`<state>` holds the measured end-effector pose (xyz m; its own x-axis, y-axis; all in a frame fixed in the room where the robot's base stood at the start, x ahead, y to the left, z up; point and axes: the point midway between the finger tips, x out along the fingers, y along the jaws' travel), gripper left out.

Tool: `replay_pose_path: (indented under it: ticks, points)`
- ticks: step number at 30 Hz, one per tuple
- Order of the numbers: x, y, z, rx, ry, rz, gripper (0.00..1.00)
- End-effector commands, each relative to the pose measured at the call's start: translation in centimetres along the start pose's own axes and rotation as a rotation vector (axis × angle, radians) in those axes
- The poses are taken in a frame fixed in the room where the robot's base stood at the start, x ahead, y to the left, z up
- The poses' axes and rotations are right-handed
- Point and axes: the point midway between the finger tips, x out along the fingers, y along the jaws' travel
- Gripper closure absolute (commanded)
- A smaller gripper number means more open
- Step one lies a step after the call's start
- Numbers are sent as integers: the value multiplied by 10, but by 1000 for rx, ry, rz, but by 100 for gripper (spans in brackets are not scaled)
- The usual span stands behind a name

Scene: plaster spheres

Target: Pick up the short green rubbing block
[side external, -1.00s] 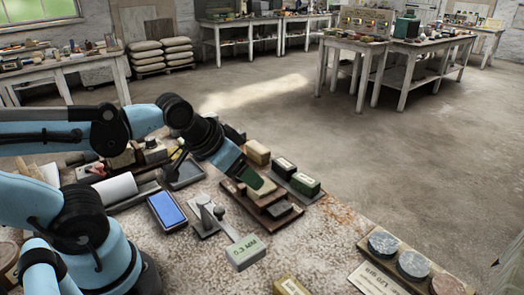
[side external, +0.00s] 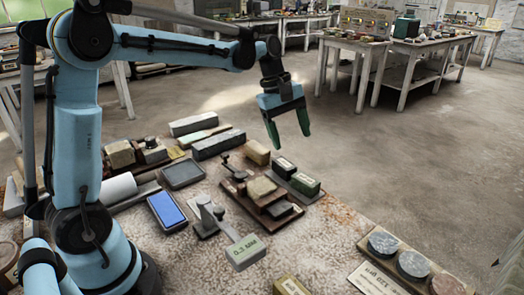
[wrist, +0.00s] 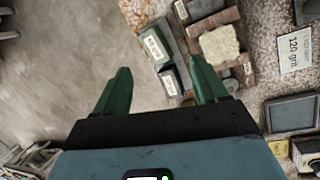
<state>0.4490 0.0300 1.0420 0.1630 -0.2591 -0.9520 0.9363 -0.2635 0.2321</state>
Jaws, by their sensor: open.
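The short green rubbing block (side external: 305,184) has a white label and lies on a dark flat strip, in front of a darker labelled block (side external: 284,165). In the wrist view the green block (wrist: 154,46) lies beyond the fingertips, with the dark block (wrist: 170,81) nearer. My gripper (side external: 291,139) has two green fingers, is open and empty, and hangs above and behind the blocks. In the wrist view my gripper (wrist: 160,66) shows a wide gap between its fingers.
A tan block (side external: 257,152) stands to the left of the dark block. A wooden stand (side external: 232,188) with stacked pieces is close in front. A blue-screened device (side external: 167,211) and a labelled metal gauge (side external: 245,250) lie nearer. Open floor is beyond the table edge.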

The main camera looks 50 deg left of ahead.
Motion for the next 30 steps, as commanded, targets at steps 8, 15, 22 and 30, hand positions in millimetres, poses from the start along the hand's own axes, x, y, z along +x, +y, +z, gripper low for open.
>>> replay_pose_path:
  ticks: [8,15,22,30]
  points:
    - [29,23,-35,-335,-112,-84,28]
    - [43,26,-42,-426,-140,-112,28]
    - [78,24,-36,-425,-140,-113,28]
    - [105,21,-32,-424,-140,-112,28]
